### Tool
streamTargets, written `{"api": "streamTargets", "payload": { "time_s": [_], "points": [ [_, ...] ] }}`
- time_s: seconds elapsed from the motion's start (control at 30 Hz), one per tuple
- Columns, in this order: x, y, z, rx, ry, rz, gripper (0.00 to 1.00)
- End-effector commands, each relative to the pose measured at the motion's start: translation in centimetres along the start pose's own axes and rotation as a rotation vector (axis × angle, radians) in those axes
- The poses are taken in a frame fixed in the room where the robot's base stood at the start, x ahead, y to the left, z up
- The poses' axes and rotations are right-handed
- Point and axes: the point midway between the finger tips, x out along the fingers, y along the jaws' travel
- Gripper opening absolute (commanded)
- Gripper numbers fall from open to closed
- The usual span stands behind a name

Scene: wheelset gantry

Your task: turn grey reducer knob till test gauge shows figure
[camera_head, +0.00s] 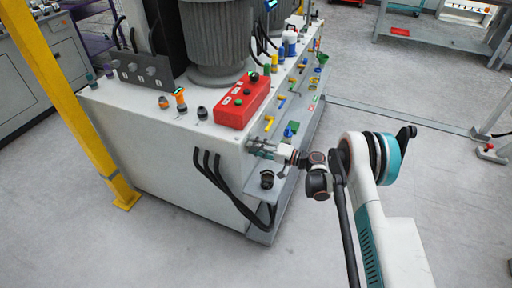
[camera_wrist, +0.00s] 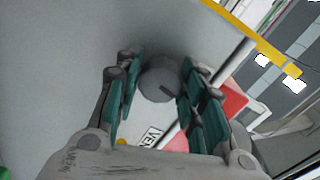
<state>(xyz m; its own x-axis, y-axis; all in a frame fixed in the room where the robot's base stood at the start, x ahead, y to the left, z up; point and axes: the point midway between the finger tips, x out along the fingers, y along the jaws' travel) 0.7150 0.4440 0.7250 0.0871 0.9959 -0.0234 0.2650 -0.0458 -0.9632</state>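The grey knob (camera_wrist: 160,79) is a round cap with a dark mark on its face, on the light grey panel in the wrist view. My gripper (camera_wrist: 162,84) has its teal-padded fingers on both sides of the knob, very close to it. I cannot tell whether the pads touch it. In the head view my gripper (camera_head: 262,148) reaches the near end of the bench's right side face, and its fingers hide the knob. A small blue-lit display (camera_head: 270,4) shows at the top edge. I cannot read it or tell whether it is the test gauge.
The white bench (camera_head: 150,125) carries a red control box (camera_head: 243,101), a large grey motor (camera_head: 217,40) and several coloured fittings. A yellow post (camera_head: 75,100) stands at left. The floor to the right is mostly clear.

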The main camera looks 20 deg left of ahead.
Motion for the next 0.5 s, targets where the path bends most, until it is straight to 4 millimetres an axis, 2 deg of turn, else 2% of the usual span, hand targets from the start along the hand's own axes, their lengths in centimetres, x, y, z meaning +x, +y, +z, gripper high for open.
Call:
{"api": "streamTargets", "payload": {
  "time_s": [0.37,0.5],
  "points": [
    [-0.04,-0.01,0.04,0.0,-0.001,0.0,0.55],
    [-0.96,0.0,-0.01,0.0,0.0,0.0,0.55]
  ]
}}
